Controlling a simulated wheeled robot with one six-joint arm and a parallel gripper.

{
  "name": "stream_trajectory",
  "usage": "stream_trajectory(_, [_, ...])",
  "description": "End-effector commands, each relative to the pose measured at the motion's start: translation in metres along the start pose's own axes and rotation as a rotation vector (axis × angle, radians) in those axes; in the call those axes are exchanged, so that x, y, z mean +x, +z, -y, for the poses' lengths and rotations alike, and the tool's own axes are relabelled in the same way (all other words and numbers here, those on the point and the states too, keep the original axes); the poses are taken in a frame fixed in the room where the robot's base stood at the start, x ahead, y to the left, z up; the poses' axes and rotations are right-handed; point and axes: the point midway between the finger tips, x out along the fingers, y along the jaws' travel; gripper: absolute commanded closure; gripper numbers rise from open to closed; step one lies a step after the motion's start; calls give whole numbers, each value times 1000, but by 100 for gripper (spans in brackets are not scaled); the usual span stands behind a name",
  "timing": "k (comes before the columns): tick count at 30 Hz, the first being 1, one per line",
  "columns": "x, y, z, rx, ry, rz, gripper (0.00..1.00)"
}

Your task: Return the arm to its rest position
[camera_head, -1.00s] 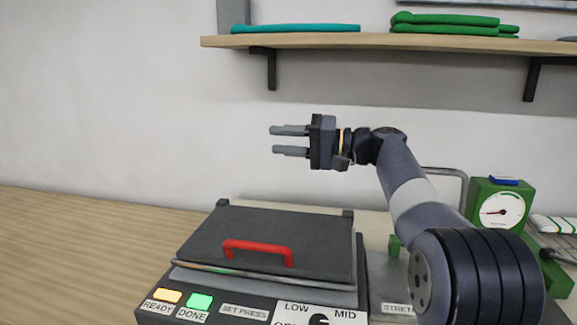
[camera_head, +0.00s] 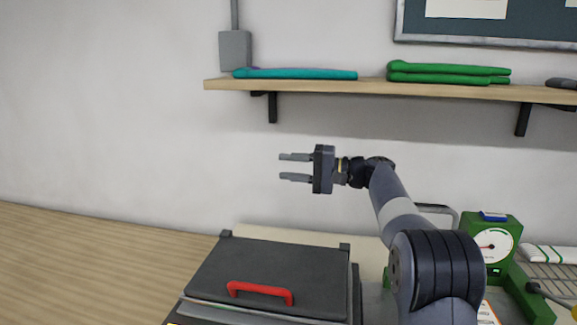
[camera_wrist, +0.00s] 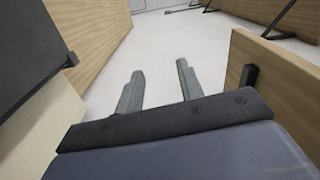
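My gripper (camera_head: 282,167) is held up in the air, pointing left, in front of the white wall. It is above the dark press with a red handle and below the wall shelf. Its two fingers are apart with nothing between them. The wrist view also shows the gripper (camera_wrist: 160,80) with its fingers spread and empty. My arm is bent, running from the lower right up to the gripper.
The dark press (camera_head: 265,268) is closed, its red handle (camera_head: 260,292) in front. A green dial device (camera_head: 490,243) stands at right. The left worktop (camera_head: 90,260) is bare.

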Motion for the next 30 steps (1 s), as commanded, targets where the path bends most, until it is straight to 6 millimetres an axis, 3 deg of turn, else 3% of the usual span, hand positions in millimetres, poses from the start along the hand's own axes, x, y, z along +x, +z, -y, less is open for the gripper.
stream_trajectory(18, [1, -42, -2, 171, 2, -1, 64])
stream_trajectory(30, [1, -48, -7, 201, 3, -1, 64])
